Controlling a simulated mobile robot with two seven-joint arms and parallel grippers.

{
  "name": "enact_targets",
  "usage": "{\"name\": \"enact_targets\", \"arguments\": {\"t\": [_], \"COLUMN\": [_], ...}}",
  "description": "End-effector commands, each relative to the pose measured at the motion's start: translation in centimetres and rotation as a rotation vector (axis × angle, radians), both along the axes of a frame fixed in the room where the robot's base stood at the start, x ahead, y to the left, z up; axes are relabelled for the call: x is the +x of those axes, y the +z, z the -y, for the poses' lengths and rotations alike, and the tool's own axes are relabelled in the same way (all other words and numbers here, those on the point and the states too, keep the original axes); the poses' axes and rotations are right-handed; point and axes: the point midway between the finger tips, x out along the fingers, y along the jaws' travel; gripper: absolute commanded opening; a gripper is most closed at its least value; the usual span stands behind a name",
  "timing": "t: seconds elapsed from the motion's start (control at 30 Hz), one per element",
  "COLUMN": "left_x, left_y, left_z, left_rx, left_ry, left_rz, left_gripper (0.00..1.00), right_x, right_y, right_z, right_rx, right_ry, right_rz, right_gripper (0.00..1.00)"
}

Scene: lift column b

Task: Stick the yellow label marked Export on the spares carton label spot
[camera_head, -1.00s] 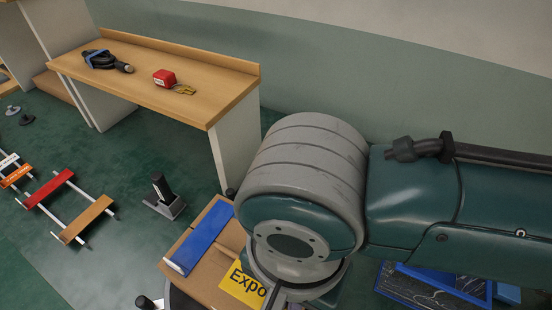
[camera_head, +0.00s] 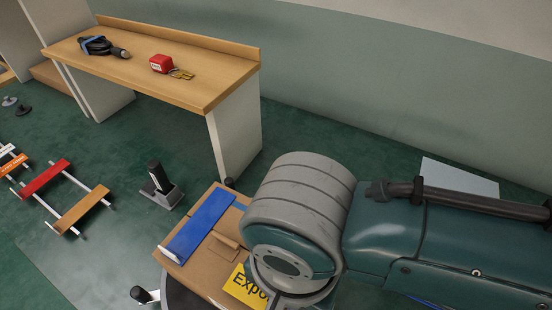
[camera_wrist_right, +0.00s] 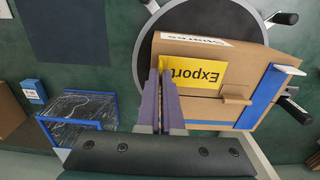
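The yellow label marked Export (camera_wrist_right: 200,70) shows in the right wrist view, its left edge between the fingertips of my right gripper (camera_wrist_right: 165,72), which look closed on it. The label also shows in the head view (camera_head: 238,284), partly hidden by my right arm. Behind it is the brown spares carton (camera_wrist_right: 240,60), with a white strip of text along one edge and blue tape. The carton also shows in the head view (camera_head: 196,268). I cannot tell whether the label touches the carton. The label spot is not clearly visible. My left gripper is out of view.
The carton rests on a round dark stand (camera_wrist_right: 150,60) with black knobs. A blue-edged crate (camera_wrist_right: 82,122) with dark wrapped contents stands to the left.

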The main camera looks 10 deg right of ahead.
Motion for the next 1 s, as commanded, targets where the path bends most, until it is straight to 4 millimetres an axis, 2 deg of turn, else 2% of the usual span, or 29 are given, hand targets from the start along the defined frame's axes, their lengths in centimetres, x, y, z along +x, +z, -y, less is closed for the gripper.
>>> {"name": "enact_targets", "arguments": {"t": [1.0], "left_x": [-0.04], "left_y": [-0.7], "left_z": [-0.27], "left_rx": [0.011], "left_ry": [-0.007], "left_rz": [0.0], "left_gripper": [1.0], "right_x": [0.01], "right_y": [-1.15], "right_z": [-0.02], "right_rx": [-0.001], "right_ry": [0.001], "right_rz": [0.001], "right_gripper": [0.0]}}
